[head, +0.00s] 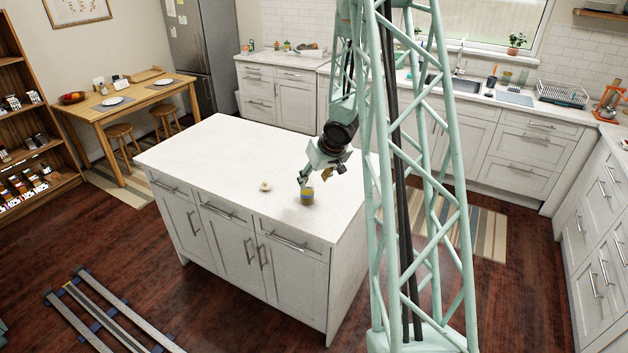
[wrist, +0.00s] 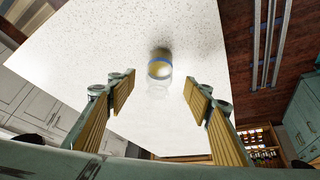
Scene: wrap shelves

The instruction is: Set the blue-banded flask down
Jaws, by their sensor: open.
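The blue-banded flask (head: 307,197) stands on the white island counter (head: 225,160), near its front edge. It looks upright, with yellowish contents and a blue band. In the wrist view the flask (wrist: 159,70) lies between and a little beyond the fingertips, its clear glass part pointing toward me. My gripper (head: 321,177) is just above the flask in the head view. In the wrist view my gripper (wrist: 160,78) is open, with a clear gap on both sides of the flask and nothing between the fingers. Whether the flask's base sits flat is hard to tell.
A small pale object (head: 265,187) lies on the counter left of the flask. The rest of the visible island top is clear. A wooden table (head: 140,98) with plates stands at the back left, and shelves (head: 30,140) hold small items at the far left.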

